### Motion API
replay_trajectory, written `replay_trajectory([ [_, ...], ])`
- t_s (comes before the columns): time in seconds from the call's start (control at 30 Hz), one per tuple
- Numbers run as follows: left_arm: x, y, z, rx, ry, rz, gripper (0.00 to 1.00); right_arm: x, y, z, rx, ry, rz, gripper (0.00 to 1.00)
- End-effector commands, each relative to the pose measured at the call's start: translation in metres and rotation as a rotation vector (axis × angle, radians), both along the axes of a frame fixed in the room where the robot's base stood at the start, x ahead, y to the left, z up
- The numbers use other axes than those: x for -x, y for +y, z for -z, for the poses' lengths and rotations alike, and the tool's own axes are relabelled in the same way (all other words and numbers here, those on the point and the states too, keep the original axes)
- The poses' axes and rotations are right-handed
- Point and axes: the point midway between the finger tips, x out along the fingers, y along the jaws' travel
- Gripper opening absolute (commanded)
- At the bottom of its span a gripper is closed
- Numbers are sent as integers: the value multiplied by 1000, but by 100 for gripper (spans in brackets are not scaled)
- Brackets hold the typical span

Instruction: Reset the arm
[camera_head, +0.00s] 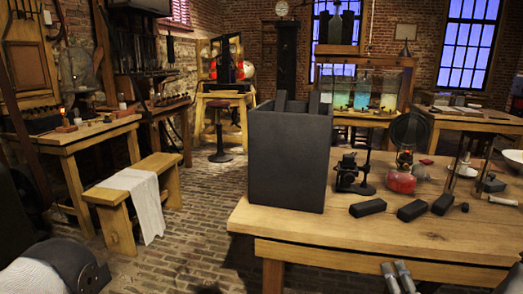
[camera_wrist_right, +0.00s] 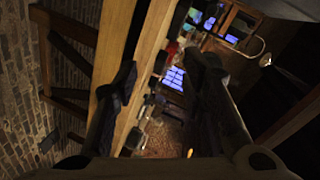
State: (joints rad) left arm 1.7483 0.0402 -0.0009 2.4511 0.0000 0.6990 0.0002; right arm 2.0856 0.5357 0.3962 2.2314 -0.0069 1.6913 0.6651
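My right gripper (camera_head: 399,277) shows at the bottom edge of the head view, in front of the table's front edge and below its top. In the right wrist view its two dark fingers (camera_wrist_right: 166,68) stand well apart with nothing between them. It is open and empty, apart from the objects on the table. Part of my left arm shows in the bottom left corner of the head view, but I cannot make out its gripper's fingers. A tall black square jar (camera_head: 288,160) stands on the wooden table (camera_head: 370,237), with dark plates sticking out of its top.
Several black blocks (camera_head: 411,210) lie near the table's front. A dark instrument (camera_head: 350,172) and a red-based lamp (camera_head: 402,175) stand behind them. A metal stand (camera_head: 457,165) and white bowl (camera_head: 514,157) are at right. A bench (camera_head: 135,190) with a cloth stands left.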

Motion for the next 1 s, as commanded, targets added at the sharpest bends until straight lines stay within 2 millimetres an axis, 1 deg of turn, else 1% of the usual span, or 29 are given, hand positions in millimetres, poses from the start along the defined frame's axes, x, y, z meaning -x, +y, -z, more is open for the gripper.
replay_trajectory([
  [0.03,-3,0,-1,1,-9,1,40,14,16,26,48,111,-80,38],
  [0.07,-4,0,-2,1,-11,1,40,25,25,45,80,189,-136,38],
  [0.1,-5,-1,-2,2,-15,1,40,43,37,70,124,293,-213,38],
  [0.17,-6,-1,-3,2,-20,1,40,77,52,106,192,456,-338,38],
  [0.2,-7,-1,-4,2,-22,1,40,104,60,129,238,568,-427,38],
  [0.27,-8,-1,-5,1,-26,0,40,152,69,160,306,741,-574,38],
  [0.3,-8,0,-6,1,-28,0,40,187,72,177,349,857,-676,38],
  [0.37,-9,0,-7,1,-31,0,40,241,71,196,406,1023,-828,38],
  [0.4,-10,0,-8,1,-33,0,40,274,69,203,437,1121,-921,38],
  [0.5,-11,0,-9,1,-38,0,40,341,58,208,489,1317,-1117,38],
  [0.53,-11,0,-10,1,-39,0,40,357,54,207,497,1361,-1161,38],
  [0.6,-12,0,-10,1,-40,0,40,382,48,205,509,1434,-1238,38],
  [0.7,-12,0,-10,1,-41,0,40,397,44,202,514,1479,-1287,38],
  [1.0,-11,0,-10,1,-40,0,40,397,44,202,512,1481,-1288,38],
])
